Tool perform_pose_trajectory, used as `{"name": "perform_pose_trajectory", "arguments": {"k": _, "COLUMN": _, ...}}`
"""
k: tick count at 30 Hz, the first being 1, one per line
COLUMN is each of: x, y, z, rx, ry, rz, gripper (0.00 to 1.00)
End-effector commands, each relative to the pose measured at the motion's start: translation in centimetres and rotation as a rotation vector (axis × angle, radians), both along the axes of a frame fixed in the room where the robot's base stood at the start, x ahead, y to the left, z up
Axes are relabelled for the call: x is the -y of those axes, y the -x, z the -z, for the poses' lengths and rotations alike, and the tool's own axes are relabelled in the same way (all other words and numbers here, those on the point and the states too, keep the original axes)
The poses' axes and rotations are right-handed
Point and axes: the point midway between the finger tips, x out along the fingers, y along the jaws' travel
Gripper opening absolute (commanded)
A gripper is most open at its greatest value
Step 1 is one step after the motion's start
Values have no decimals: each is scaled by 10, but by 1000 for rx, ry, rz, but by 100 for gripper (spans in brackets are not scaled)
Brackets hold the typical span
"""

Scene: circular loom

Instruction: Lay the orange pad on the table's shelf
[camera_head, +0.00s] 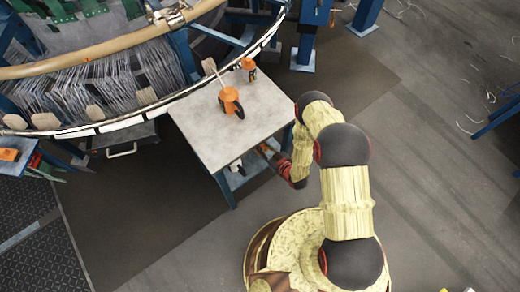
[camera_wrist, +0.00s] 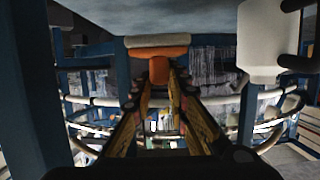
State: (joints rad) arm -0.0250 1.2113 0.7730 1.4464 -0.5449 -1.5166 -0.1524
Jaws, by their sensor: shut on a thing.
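The orange pad (camera_wrist: 158,68) is between the fingertips of my gripper (camera_wrist: 158,85) in the wrist view, with a pale strip along its top. My gripper is shut on it. In the head view my gripper (camera_head: 268,152) reaches in at the right side of the table (camera_head: 205,135), below the level of its grey top, which hides the fingertips and the pad. A small part of the table's lower shelf (camera_head: 241,180) shows under the front edge. I cannot tell whether the pad touches the shelf.
An orange and black tool (camera_head: 231,100) and a smaller orange item (camera_head: 249,66) stand on the tabletop. A white item (camera_head: 234,165) shows by the shelf. Blue table legs (camera_wrist: 25,95) and a white object (camera_wrist: 268,45) flank my gripper. The loom (camera_head: 100,75) stands behind.

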Motion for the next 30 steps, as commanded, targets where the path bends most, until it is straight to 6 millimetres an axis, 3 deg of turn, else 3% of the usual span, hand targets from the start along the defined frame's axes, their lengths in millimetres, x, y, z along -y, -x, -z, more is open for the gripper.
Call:
{"name": "perform_pose_trajectory", "arguments": {"k": 7, "x": -4, "y": -10, "z": 14, "rx": 0, "ry": 0, "rz": -2, "gripper": 0}}
{"name": "perform_pose_trajectory", "arguments": {"k": 14, "x": -4, "y": -11, "z": 46, "rx": -2, "ry": 1, "rz": -1, "gripper": 0}}
{"name": "perform_pose_trajectory", "arguments": {"k": 25, "x": -4, "y": -12, "z": 47, "rx": 1, "ry": 1, "rz": 0, "gripper": 0}}
{"name": "perform_pose_trajectory", "arguments": {"k": 26, "x": -4, "y": -12, "z": 47, "rx": 1, "ry": 1, "rz": 0, "gripper": 17}}
{"name": "perform_pose_trajectory", "arguments": {"k": 30, "x": -4, "y": -12, "z": 47, "rx": 1, "ry": 1, "rz": 0, "gripper": 24}}
